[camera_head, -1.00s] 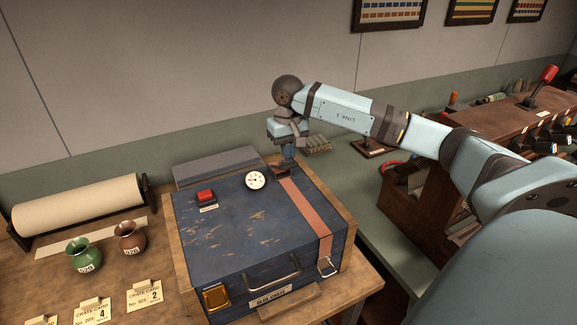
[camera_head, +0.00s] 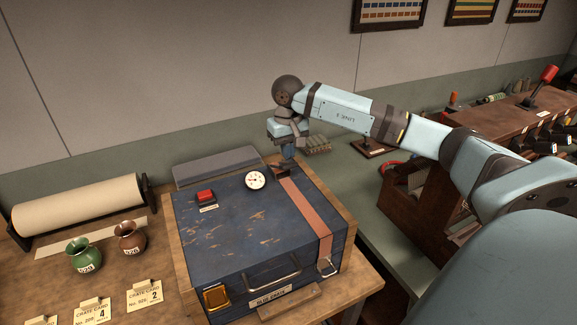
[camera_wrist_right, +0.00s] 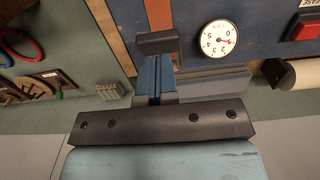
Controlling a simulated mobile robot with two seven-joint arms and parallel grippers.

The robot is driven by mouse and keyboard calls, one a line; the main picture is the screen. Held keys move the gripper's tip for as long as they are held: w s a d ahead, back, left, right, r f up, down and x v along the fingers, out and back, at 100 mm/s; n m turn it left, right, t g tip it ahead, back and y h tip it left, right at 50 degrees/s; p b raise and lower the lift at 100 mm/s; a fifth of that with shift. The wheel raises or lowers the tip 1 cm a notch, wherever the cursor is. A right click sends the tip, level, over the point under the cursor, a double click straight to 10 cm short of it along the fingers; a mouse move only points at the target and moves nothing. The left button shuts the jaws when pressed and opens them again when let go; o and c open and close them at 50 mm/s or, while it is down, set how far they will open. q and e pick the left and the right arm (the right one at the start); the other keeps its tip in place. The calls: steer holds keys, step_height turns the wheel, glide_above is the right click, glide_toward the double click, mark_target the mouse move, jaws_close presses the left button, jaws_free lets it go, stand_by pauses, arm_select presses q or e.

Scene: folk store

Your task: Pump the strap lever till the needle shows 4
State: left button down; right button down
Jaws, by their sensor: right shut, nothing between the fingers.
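The blue crate (camera_head: 235,250) sits on the wooden table with a reddish-brown strap (camera_head: 308,218) across its lid. The dark strap lever (camera_head: 280,171) is at the strap's far end; it shows as a dark block in the right wrist view (camera_wrist_right: 158,43). The round white gauge (camera_head: 256,180) is beside it on the lid. In the right wrist view the gauge (camera_wrist_right: 219,39) appears turned over, its red needle pointing right; I cannot read its value surely. My right gripper (camera_head: 289,155) is shut and empty, just above the lever, its blue fingers (camera_wrist_right: 155,78) together. My left gripper is out of view.
A red button (camera_head: 205,195) is on the lid. A grey box (camera_head: 215,167) stands behind the crate. A wooden rack (camera_head: 410,195) is right.

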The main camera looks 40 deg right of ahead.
mark_target(289, 164)
steer(key=shift+f, duration=0.15)
steer(key=shift+s+a+f+b, duration=0.1)
steer(key=shift+s+f+b, duration=0.1)
steer(key=shift+f+b, duration=0.9)
steer(key=shift+s+f+b, duration=0.2)
steer(key=shift+f+b, duration=0.9)
steer(key=shift+f, duration=0.7)
steer(key=shift+r+p, duration=0.4)
steer(key=shift+r, duration=0.2)
step_height(289, 164, up, 8)
steer(key=p, duration=0.3)
steer(key=shift+r+p, duration=0.1)
steer(key=shift+p, duration=0.3)
